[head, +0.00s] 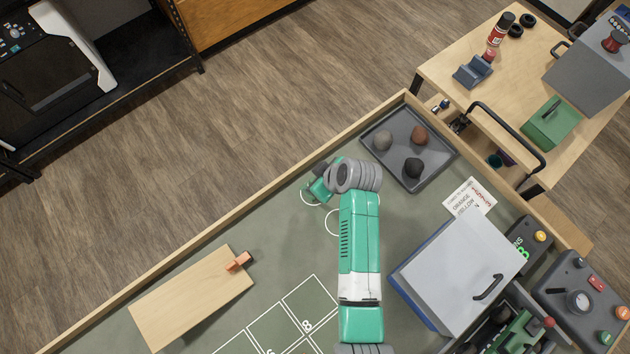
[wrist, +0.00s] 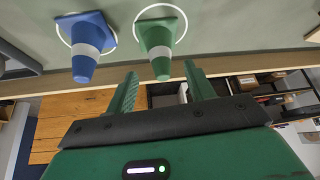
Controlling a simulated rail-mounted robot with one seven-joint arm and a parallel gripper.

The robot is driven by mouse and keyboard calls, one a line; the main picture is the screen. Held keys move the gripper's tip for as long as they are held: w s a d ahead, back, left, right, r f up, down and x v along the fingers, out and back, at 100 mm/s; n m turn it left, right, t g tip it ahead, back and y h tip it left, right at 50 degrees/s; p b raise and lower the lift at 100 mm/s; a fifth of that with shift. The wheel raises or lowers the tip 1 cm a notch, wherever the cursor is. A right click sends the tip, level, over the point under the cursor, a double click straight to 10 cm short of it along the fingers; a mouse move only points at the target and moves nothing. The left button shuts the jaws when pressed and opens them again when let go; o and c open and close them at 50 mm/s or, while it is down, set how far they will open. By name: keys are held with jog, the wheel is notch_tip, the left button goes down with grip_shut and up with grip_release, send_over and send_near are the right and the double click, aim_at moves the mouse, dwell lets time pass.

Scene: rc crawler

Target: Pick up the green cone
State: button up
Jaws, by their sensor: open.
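The green cone (wrist: 158,40) has a pale band and stands in a white circle on the mat in the wrist view. A blue cone (wrist: 87,38) with a pale band stands in another circle to its left. My gripper (wrist: 161,69) is open and empty. Its two green fingers point toward the green cone, and the cone's tip appears between the fingertips in the picture. I cannot tell the remaining gap. In the head view my gripper (head: 318,190) is over the mat by the wooden border, and I cannot make out either cone there.
A tray (head: 392,172) with several rocks lies right of my arm. A grey-lidded box (head: 455,270) stands farther right, with control boxes beyond. A wooden ramp (head: 190,300) lies at lower left. A wooden border (head: 235,215) edges the mat.

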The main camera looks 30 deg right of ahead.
aim_at(310, 181)
jog(key=x, duration=0.5)
jog(key=shift+s+a+f, duration=0.1)
jog(key=shift+s+f, duration=0.05)
jog(key=shift+s, duration=0.05)
jog(key=c, duration=1)
jog(key=shift+r, duration=0.5)
jog(key=v, duration=0.2)
jog(key=shift+s+a+r, duration=0.1)
jog(key=shift+a+r, duration=0.1)
jog(key=shift+r, duration=0.25)
jog(key=s, duration=0.5)
jog(key=s+a+r, duration=0.1)
jog(key=s, duration=0.4)
jog(key=s+b, duration=0.1)
jog(key=s, duration=0.4)
jog(key=shift+a+r, duration=0.25)
jog(key=shift+a, duration=0.05)
